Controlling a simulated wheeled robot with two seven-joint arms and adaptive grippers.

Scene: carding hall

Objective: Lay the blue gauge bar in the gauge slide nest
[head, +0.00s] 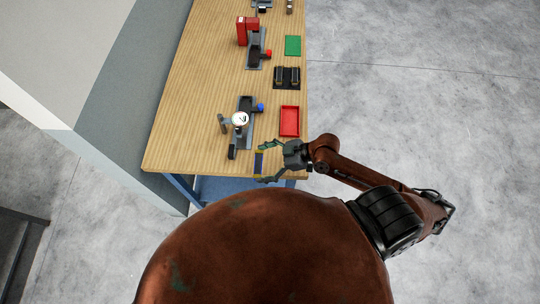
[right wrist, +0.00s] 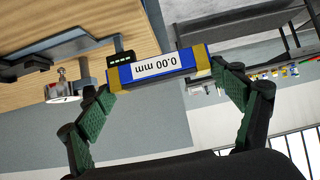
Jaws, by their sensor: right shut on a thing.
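My right gripper (head: 268,164) is shut on the blue gauge bar (head: 258,162), near the table's front right corner. In the right wrist view the bar (right wrist: 155,68) is blue with yellow ends and a white label reading "0.00 mm" upside down. A finger of my right gripper (right wrist: 165,85) presses each end. The gauge slide (head: 250,122) stands on the table to the left of the bar, with a round white dial and a blue knob. I cannot make out its nest clearly; the bar is apart from the slide. My left gripper is not in view.
A red tray (head: 289,121) lies near the table's right edge, beyond my right gripper. Farther back are a black holder (head: 286,77), a green mat (head: 293,45), and red blocks (head: 246,30) beside another slide. The wooden table (head: 185,130) is clear at left.

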